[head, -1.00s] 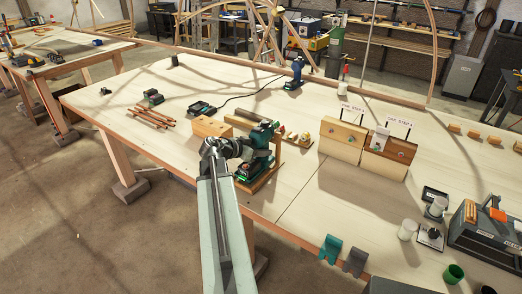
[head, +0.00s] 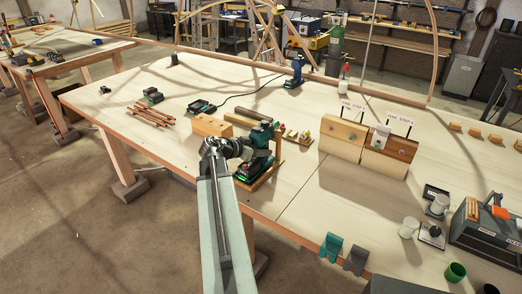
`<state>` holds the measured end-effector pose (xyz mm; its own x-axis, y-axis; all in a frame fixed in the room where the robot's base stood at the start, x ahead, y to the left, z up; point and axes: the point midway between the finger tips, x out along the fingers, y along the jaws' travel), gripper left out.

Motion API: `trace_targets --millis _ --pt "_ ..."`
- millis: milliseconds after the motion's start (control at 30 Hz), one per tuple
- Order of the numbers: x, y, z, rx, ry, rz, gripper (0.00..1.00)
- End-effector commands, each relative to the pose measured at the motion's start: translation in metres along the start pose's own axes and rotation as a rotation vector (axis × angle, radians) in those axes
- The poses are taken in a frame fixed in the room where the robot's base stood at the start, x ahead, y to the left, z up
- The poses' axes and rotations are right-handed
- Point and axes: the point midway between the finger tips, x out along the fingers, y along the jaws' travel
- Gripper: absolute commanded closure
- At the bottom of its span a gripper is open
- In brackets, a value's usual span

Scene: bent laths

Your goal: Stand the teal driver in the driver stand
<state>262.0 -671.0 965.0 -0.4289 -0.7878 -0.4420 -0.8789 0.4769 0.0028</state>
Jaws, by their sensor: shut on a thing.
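The teal driver (head: 262,137) is at the front left of the bench in the head view, roughly upright, with its dark base low down. My gripper (head: 240,151) is at its left side and shut on it; the fingertips are hard to make out against the dark grip.
A wooden block (head: 212,125) stands close behind my gripper. A small board with bits (head: 298,137) lies right of the stand. Two signed wooden blocks (head: 342,138) stand further right. Teal and grey clips (head: 332,246) sit on the front edge. The bench between is clear.

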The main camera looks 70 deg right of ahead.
Motion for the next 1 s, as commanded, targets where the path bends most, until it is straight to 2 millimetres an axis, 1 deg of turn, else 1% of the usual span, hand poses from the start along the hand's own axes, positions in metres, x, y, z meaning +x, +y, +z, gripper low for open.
trace_targets --millis 767,800,867,1000 --pt "0.0035 0.0002 0.0058 -0.001 0.003 0.0 1.0" --pt "0.0035 0.0002 0.0058 -0.001 0.003 0.0 0.47" --pt "0.0035 0.0003 0.0058 -0.001 0.003 0.0 0.3" --pt "0.0036 0.0003 0.0061 -0.001 0.002 0.001 0.3"
